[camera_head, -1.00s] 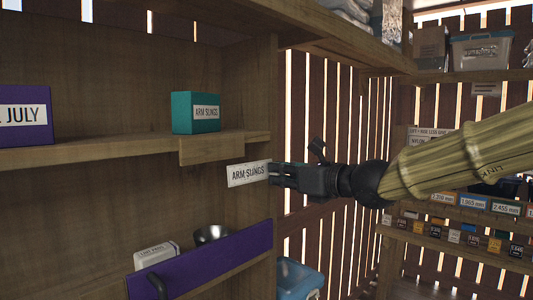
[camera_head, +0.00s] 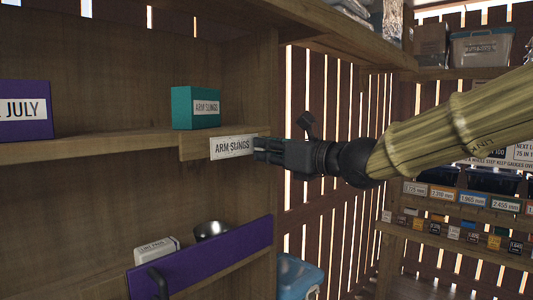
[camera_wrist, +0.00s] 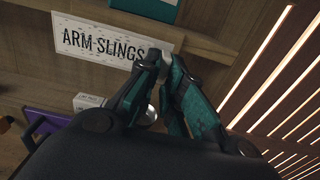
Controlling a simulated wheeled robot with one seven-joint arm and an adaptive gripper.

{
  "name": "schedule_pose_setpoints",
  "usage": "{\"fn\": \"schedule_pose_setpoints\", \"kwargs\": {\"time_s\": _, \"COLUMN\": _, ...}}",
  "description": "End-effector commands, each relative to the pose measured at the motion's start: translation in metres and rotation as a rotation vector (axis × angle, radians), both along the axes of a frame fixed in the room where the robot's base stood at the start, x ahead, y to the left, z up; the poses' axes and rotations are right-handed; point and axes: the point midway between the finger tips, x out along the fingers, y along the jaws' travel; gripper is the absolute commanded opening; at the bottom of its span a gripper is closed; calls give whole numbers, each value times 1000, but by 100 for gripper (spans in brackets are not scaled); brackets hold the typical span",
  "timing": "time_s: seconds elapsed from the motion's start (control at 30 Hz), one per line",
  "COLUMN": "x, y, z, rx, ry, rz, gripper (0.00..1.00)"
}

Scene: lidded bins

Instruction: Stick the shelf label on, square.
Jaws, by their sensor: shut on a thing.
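The white shelf label (camera_head: 232,147) reads "ARM SLINGS". It lies over the raised wooden plate (camera_head: 196,148) on the shelf's front edge, below the teal box (camera_head: 186,110). In the head view it looks nearly level; whether it touches the wood I cannot tell. My gripper (camera_head: 262,147) is shut on the label's right end. In the wrist view the label (camera_wrist: 100,42) runs left from my fingertips (camera_wrist: 165,55), which hide its right end.
A purple box (camera_head: 25,118) stands left on the same shelf. Below are a purple panel with a handle (camera_head: 205,258), a metal bowl (camera_head: 211,230) and a white box (camera_head: 156,250). A slatted wall (camera_head: 320,200) is behind my gripper.

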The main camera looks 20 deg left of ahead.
Motion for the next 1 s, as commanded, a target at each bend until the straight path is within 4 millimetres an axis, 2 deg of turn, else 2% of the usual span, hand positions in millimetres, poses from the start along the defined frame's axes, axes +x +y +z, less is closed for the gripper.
{"fn": "schedule_pose_setpoints", "kwargs": {"time_s": 0.7, "x": 16, "y": 46, "z": -1, "rx": 1, "ry": -1, "rz": 1, "gripper": 0}}
{"fn": "schedule_pose_setpoints", "kwargs": {"time_s": 1.0, "x": 19, "y": 54, "z": 0, "rx": 2, "ry": -1, "rz": 1, "gripper": 0}}
